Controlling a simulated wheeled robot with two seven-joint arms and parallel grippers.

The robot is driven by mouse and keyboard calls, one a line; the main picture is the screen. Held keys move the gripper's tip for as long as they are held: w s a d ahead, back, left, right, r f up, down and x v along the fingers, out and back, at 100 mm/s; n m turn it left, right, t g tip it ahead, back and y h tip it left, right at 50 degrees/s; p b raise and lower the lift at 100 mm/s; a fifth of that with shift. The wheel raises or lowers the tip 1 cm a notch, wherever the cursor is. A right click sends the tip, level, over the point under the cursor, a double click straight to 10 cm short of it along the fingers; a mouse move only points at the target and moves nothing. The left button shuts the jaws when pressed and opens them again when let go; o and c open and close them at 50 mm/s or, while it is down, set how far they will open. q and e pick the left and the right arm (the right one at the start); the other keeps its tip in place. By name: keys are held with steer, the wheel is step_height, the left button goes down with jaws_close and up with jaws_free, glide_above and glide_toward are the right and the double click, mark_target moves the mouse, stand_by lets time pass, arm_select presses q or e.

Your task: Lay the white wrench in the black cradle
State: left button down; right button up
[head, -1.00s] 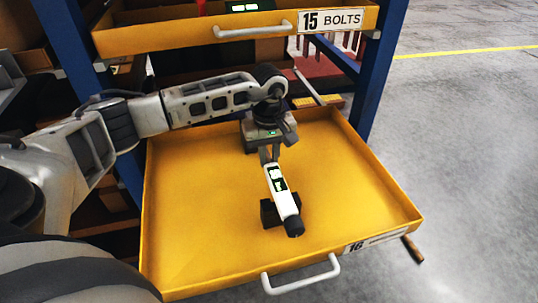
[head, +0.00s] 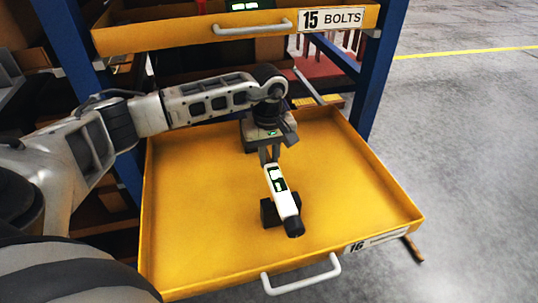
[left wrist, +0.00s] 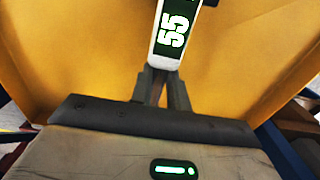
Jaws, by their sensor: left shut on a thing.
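The white wrench (head: 279,186) has a dark display and a black end, which points toward the drawer front. My left gripper (head: 269,160) is shut on the wrench's far end, inside the yellow drawer. The black cradle (head: 267,212) stands on the drawer floor, partly hidden under the wrench's front half. The wrench lies across the cradle in the head view; I cannot tell whether it rests in it or is just above. In the left wrist view the wrench (left wrist: 172,42) shows "55" and extends from between the fingers (left wrist: 163,88). My right gripper is not in view.
The open yellow drawer (head: 195,245) has raised walls and a white front handle (head: 301,279). Its floor around the cradle is clear. Drawer 15 BOLTS (head: 180,37) overhangs the back. A blue rack post (head: 378,75) stands at the right.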

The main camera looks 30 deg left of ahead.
arm_select(q)
steer(key=shift+w+f+b, duration=0.1)
steer(key=shift+f+b, duration=1.05)
steer(key=shift+f, duration=0.15)
stand_by(0.8)
steer(key=c, duration=1.3)
jaws_free()
steer(key=shift+f, duration=0.15)
steer(key=shift+r+p, duration=2.35)
steer(key=shift+r, duration=1.25)
